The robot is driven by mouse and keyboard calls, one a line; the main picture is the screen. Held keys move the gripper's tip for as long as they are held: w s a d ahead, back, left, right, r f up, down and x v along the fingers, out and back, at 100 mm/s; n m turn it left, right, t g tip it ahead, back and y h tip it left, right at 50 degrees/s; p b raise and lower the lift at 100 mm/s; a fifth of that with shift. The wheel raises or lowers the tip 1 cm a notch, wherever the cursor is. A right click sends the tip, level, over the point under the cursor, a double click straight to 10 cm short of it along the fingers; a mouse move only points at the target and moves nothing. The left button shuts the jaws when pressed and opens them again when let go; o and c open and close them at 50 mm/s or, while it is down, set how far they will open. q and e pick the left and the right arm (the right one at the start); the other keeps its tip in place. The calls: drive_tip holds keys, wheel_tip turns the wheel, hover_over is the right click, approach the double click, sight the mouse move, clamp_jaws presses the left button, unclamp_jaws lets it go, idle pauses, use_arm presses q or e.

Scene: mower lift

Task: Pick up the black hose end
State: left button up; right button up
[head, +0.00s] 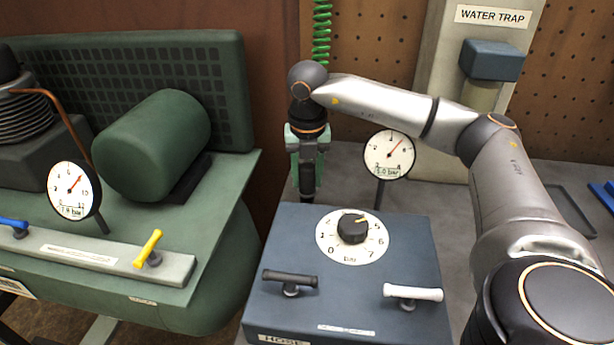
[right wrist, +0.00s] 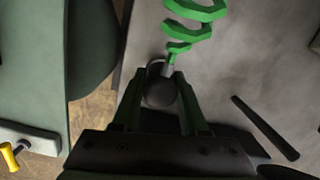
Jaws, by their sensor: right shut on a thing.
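My right gripper (head: 307,182) points down behind the dark blue box, in front of the brown cabinet side. In the right wrist view its two green-edged fingers (right wrist: 162,88) are shut on the black hose end (right wrist: 161,94), a dark rounded piece between them. A metal stem joins it to the green coiled hose (right wrist: 195,12). In the head view the coil (head: 322,32) hangs above my right wrist, and the hose end is hard to tell from the dark fingers. My left gripper is not in view.
The dark blue box (head: 270,237) carries a dial (head: 353,229), a black lever (head: 290,278) and a white lever (head: 413,292). A gauge (head: 389,155) stands behind it. The green compressor (head: 225,215) is at left with a yellow lever (head: 148,247). A water trap (head: 490,62) is at upper right.

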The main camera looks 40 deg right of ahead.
clamp_jaws()
drive_tip(key=shift+r, duration=0.15)
